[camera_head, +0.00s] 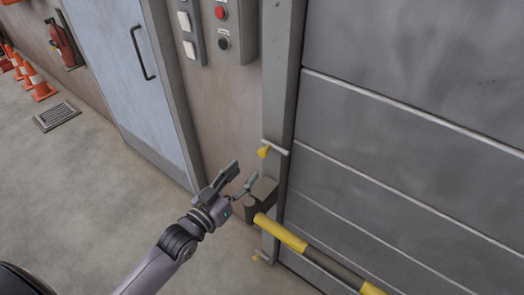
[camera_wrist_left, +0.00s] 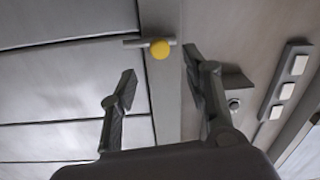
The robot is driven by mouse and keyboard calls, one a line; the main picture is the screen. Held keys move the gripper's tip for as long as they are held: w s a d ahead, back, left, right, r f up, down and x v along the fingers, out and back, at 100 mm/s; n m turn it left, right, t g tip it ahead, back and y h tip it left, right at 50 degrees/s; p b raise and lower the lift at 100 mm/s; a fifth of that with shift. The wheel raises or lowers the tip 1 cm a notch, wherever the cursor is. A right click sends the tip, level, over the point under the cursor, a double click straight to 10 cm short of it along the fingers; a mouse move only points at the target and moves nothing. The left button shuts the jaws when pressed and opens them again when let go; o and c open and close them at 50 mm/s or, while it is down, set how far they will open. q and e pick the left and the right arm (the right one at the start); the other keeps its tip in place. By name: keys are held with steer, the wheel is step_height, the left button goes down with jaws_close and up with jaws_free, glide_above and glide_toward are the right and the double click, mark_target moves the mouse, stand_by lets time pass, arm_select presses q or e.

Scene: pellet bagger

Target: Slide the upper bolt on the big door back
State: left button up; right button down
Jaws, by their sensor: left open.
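The big door (camera_head: 400,110) of grey horizontal panels fills the right of the head view. Its upper bolt is a pale rod (camera_head: 276,146) with a yellow knob (camera_head: 264,152), lying across the grey door post. My left gripper (camera_head: 243,176) is open and empty, below and left of the knob in the head view. In the left wrist view the yellow knob (camera_wrist_left: 160,49) shows beyond the gap between the open fingers (camera_wrist_left: 160,72), with the rod (camera_wrist_left: 132,42) to its left. The fingers appear apart from the knob. My right gripper is not in view.
A grey box (camera_head: 261,195) with a yellow and black bar (camera_head: 300,244) stands close below the upper bolt. A lower bolt (camera_head: 256,258) sits near the floor. Switch boxes (camera_head: 221,28) and a blue-grey door (camera_head: 120,70) are left.

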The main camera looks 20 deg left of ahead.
mark_target(261, 155)
arm_select(q)
steer(key=p+x, duration=0.1)
steer(key=x, duration=0.8)
steer(key=shift+w+d, duration=0.15)
steer(key=shift+w, duration=0.15)
jaws_close()
stand_by(0.4)
